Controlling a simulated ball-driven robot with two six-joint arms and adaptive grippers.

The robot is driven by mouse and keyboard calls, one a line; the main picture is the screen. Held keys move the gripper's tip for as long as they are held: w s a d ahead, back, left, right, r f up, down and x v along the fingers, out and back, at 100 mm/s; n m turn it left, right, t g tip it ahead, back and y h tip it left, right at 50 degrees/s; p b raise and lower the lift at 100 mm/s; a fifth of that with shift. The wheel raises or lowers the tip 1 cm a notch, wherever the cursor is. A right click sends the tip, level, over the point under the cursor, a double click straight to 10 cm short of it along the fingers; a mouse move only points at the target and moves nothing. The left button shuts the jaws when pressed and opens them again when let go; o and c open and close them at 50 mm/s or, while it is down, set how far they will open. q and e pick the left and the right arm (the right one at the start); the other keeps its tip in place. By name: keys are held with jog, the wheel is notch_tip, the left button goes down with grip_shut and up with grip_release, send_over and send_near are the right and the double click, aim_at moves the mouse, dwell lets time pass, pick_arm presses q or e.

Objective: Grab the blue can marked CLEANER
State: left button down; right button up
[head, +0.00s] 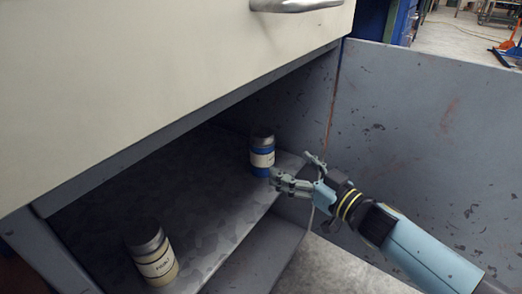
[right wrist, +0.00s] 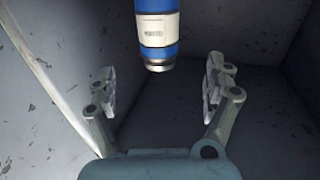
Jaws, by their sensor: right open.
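The blue can (head: 262,154) stands upright on the metal shelf (head: 225,225), near its far right end, with a pale label around its middle. The label's writing is too small to read. My right gripper (head: 292,172) is open and empty, just right of the can and close to it. In the right wrist view the can (right wrist: 157,32) shows ahead, at the top, between the lines of the two open fingers (right wrist: 160,88) and beyond their tips. The left gripper is in neither view.
A cream can (head: 154,258) with a dark lid stands at the shelf's near left. A cream drawer front (head: 150,70) with a metal handle (head: 295,5) overhangs the shelf. A scuffed grey panel (head: 430,140) is at the right. The shelf between the cans is clear.

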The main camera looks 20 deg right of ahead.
aim_at(271, 148)
jog(key=x, duration=0.3)
jog(key=b+x, duration=0.1)
jog(key=x, duration=0.2)
jog(key=shift+r, duration=0.25)
jog(key=x, duration=0.1)
jog(key=b+x, duration=0.1)
jog(key=x, duration=0.1)
jog(key=b+x, duration=0.1)
jog(key=shift+w+r, duration=0.2)
jog(key=shift+r, duration=0.05)
jog(key=shift+w+a+r, duration=0.15)
jog(key=shift+w, duration=0.25)
jog(key=c, duration=1.4)
jog(key=shift+c, duration=0.8)
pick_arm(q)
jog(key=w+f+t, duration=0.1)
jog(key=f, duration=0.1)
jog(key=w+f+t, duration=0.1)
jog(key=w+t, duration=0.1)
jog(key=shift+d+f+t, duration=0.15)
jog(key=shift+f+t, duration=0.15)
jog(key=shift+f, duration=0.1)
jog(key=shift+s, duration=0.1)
pick_arm(e)
jog(key=shift+r, duration=0.15)
